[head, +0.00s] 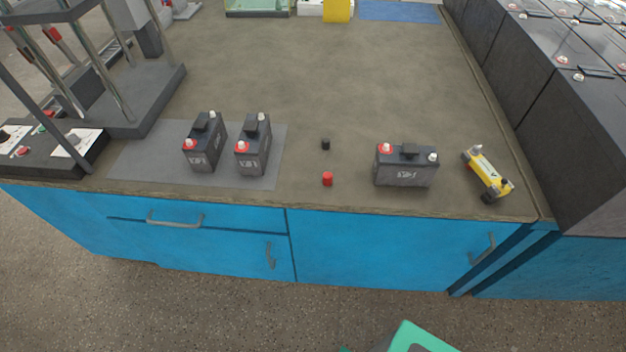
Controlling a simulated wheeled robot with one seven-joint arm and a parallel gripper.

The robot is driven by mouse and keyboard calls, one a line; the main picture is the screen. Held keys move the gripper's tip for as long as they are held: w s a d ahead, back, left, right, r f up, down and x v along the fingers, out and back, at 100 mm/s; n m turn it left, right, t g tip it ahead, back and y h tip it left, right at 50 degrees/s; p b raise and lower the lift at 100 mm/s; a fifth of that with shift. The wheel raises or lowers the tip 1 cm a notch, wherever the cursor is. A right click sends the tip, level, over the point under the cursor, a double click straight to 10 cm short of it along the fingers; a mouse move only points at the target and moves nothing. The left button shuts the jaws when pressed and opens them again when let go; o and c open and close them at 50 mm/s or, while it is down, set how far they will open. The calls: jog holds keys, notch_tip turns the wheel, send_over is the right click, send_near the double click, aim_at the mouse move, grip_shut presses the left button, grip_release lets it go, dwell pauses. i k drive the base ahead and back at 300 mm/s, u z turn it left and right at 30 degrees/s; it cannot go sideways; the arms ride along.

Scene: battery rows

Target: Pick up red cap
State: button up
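A small red cap (327,179) stands on the brown worktop near its front edge, between the grey mat and the single battery on the right. A small black cap (325,144) stands just behind it, apart from it. My gripper does not show in the head view, so its state and its place relative to the red cap are hidden.
Two dark batteries (204,142) (253,144) stand on a grey mat (139,156). Another battery (405,166) and a yellow tool (488,173) stand to the right. A metal-post stand (150,93) is at left. The worktop (300,70) behind is clear. Blue cabinets (370,245) are below.

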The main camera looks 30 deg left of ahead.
aim_at(327, 176)
jog(key=u, duration=1.45)
jog(key=k, duration=0.65)
jog(key=z, duration=0.4)
jog(key=i, duration=1.05)
jog(key=z, duration=0.05)
